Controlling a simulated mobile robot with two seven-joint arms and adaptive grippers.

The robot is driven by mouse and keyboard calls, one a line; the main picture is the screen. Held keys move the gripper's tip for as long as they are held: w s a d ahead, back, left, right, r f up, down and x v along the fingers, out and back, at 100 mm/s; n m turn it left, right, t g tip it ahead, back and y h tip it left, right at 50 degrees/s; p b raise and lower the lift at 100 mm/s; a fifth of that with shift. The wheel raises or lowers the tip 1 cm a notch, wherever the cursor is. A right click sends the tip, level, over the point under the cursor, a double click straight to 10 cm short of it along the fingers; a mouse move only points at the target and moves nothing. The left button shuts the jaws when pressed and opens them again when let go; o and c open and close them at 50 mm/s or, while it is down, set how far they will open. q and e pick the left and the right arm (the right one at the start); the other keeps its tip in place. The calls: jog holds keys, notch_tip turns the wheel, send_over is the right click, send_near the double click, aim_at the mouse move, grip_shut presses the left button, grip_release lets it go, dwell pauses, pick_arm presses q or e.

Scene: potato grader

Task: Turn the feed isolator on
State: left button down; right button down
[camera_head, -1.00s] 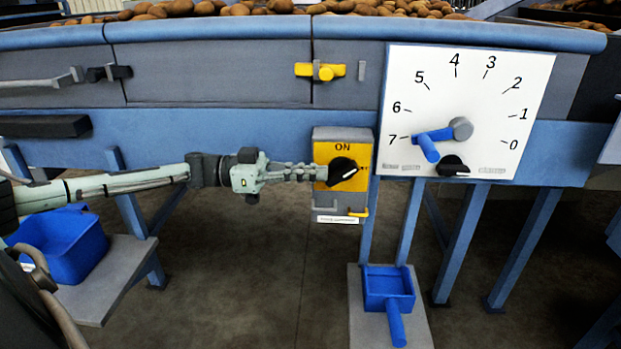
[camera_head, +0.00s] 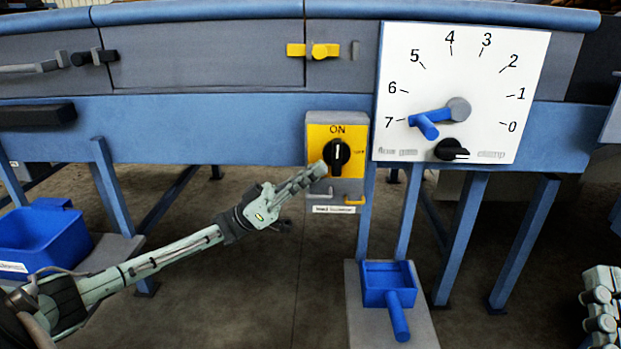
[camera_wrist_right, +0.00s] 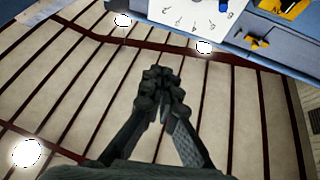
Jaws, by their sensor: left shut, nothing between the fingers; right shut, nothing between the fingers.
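The feed isolator is a grey box with a yellow plate (camera_head: 358,134) marked ON, on the front of the blue frame. Its black rotary knob (camera_head: 337,154) has a white line that now stands upright, towards the ON mark. My left gripper (camera_head: 318,170) is shut and empty, with its fingertips just below and left of the knob; I cannot tell whether they touch the box. My right gripper (camera_head: 600,305) is at the lower right edge, far from the isolator. The right wrist view shows it shut and empty (camera_wrist_right: 160,78).
A white dial board (camera_head: 480,60) with numbers 0 to 7, a blue lever and another black knob (camera_head: 452,149) is to the right of the isolator. A yellow latch (camera_head: 318,51) is above. A blue scoop (camera_head: 388,285) rests on a low grey shelf below. A blue bin (camera_head: 40,238) is at left.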

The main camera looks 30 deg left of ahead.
pick_arm(q)
jog(key=shift+f+h, duration=0.15)
jog(key=shift+h, duration=0.15)
jog(key=shift+w+d+f+b, duration=0.15)
jog(key=shift+d+b, duration=0.1)
jog(key=shift+b, duration=0.25)
pick_arm(e)
jog(key=shift+s+d+r+t+y, duration=0.15)
jog(key=shift+s+d+r+t, duration=0.2)
jog(key=shift+r+t, duration=0.2)
jog(key=shift+s+d+r+t+y, duration=0.2)
jog(key=shift+s+r+t, duration=0.2)
jog(key=shift+r, duration=0.2)
